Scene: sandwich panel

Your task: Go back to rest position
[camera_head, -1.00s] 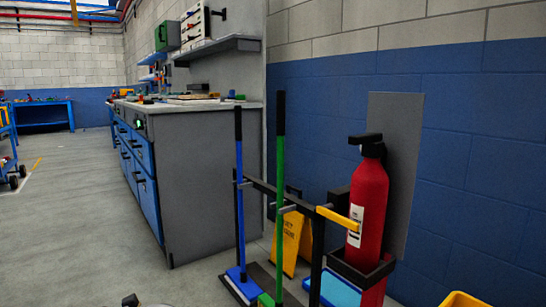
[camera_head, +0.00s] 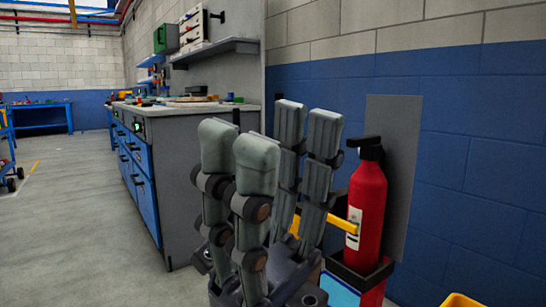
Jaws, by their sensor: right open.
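My right gripper (camera_head: 272,145) stands upright in the lower middle of the head view, with its grey padded fingers pointing up. The fingers are spread apart with a gap between them, and nothing is held there. My left gripper is not in the view.
A red fire extinguisher (camera_head: 369,205) stands right of the gripper, by the blue wall (camera_head: 470,130). A grey workbench (camera_head: 185,185) with blue drawers is behind and left. Something yellow (camera_head: 462,300) shows at bottom right. The floor (camera_head: 70,230) at left is clear.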

